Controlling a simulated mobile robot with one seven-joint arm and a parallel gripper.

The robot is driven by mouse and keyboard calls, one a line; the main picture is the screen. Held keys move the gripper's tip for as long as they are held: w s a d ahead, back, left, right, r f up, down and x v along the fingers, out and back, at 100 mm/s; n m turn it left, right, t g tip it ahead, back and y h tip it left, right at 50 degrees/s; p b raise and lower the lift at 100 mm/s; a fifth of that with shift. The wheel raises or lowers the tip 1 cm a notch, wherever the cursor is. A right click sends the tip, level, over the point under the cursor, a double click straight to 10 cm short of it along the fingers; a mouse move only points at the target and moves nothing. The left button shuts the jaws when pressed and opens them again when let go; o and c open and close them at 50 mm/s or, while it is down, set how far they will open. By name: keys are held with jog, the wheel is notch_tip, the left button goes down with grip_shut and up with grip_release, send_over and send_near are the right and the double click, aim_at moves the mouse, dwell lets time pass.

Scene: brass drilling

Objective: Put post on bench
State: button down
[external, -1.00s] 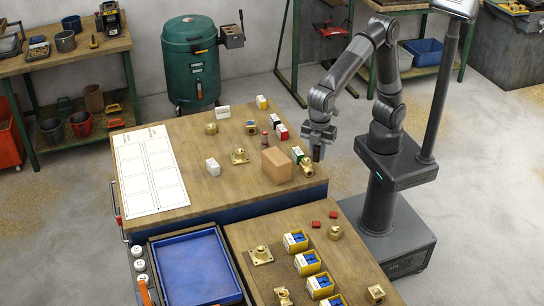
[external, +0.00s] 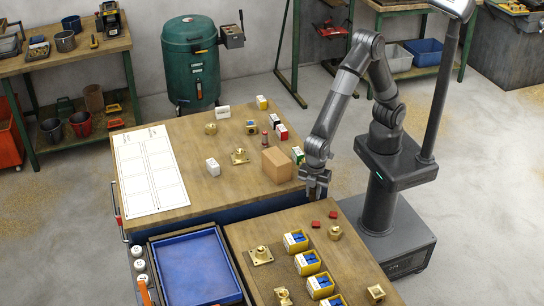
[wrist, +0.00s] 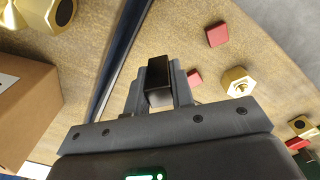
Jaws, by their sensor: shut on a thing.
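My gripper (external: 316,190) is shut on a small piece that I take to be the post (wrist: 158,72). It shows a black square end and a pale part between the fingers in the wrist view; most of it is hidden. The gripper hangs pointing down near the far edge of the near wooden bench top (external: 285,225), close to the right front corner of the far wooden bench top (external: 215,190). I cannot tell its exact height. Two red blocks (external: 316,224) and a brass hex fitting (external: 335,232) stand close by; the fitting also shows in the wrist view (wrist: 237,80).
A cardboard box (external: 276,163) and small cartons stand on the far bench top. Yellow boxes with blue contents (external: 295,242) and brass fittings fill much of the near one. A blue tray (external: 195,265) lies left. White marked sheets (external: 150,170) lie at the far left.

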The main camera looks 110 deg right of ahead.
aim_at(312, 210)
jog(key=shift+f, duration=2.6)
jog(key=c, duration=1.3)
grip_release()
jog(key=shift+f, duration=0.15)
jog(key=shift+o, duration=0.2)
